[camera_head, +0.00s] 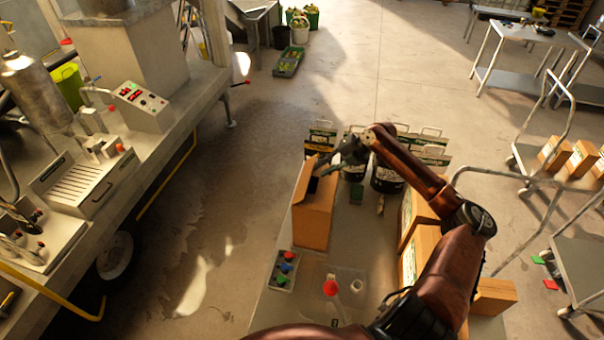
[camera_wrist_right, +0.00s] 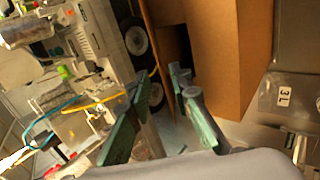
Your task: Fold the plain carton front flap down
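The plain carton (camera_head: 314,222) stands upright at the left edge of the work table in the head view. Its top shows a dark opening, and a flap (camera_head: 302,182) stands up at its left side. I cannot tell which flap is the front one. My right gripper (camera_head: 338,160) is above the far right part of the carton's top. In the right wrist view its two green fingers (camera_wrist_right: 168,120) are apart with nothing between them, beside the carton (camera_wrist_right: 222,55) and its dark opening. Contact with the cardboard is unclear. My left gripper is not in view.
Dark containers (camera_head: 386,178) and printed carriers stand behind the carton, with more cartons (camera_head: 418,250) at the right. A tray with colored knobs (camera_head: 284,268) and a red-topped item (camera_head: 331,288) are nearer. A trailer counter (camera_head: 165,120) is left, across open floor.

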